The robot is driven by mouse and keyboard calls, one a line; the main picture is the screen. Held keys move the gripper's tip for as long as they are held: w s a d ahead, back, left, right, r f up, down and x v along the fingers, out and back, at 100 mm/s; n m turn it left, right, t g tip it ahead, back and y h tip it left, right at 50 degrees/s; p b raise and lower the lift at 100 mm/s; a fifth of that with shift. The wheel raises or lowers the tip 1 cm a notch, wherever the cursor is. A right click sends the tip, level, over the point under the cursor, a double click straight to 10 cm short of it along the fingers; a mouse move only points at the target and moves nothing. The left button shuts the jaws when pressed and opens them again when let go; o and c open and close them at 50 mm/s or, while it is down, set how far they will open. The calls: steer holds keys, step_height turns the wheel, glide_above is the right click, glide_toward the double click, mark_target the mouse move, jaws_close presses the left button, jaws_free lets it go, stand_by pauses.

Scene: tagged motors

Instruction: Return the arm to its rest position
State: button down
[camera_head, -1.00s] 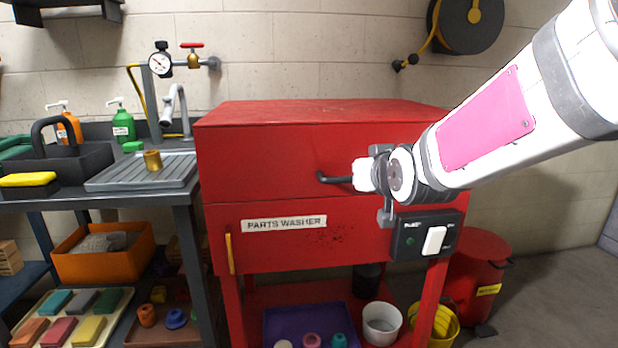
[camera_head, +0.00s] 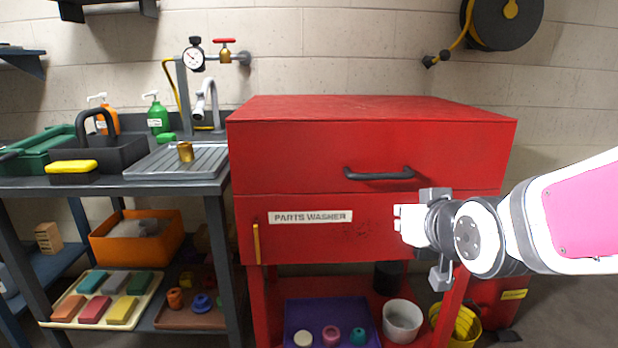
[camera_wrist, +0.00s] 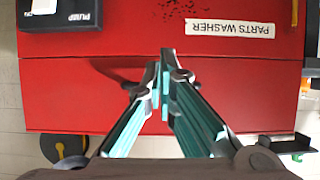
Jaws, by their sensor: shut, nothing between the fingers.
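My gripper (camera_head: 408,226) is at the right in the head view, in front of the lower panel of the red parts washer (camera_head: 290,150). It is below and to the right of the black lid handle (camera_head: 380,174), apart from it. The lid is down. In the wrist view the fingers of my gripper (camera_wrist: 161,85) are together with nothing between them. The washer front (camera_wrist: 60,85) fills most of that view, upside down, with the PARTS WASHER label (camera_wrist: 230,28) at the top. The black handle (camera_wrist: 115,72) is partly hidden behind the fingers.
A bench with a drainboard (camera_head: 175,162), a brass part (camera_head: 185,151) and a black caddy (camera_head: 110,155) stands left. Below are an orange bin (camera_head: 135,245) and a tray of coloured blocks (camera_head: 62,300). Under the washer are a purple tray (camera_head: 310,312) and a white bucket (camera_head: 402,322).

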steer(key=s+f+g+p, duration=0.15)
steer(key=s+g, duration=0.45)
steer(key=s, duration=1)
steer(key=s+f+g+b, duration=0.1)
steer(key=s+f+g, duration=0.35)
steer(key=s, duration=1.25)
step_height(320, 180, up, 31)
steer(key=t+p, duration=0.2)
steer(key=p, duration=2.5)
steer(key=shift+w+d+p, duration=0.3)
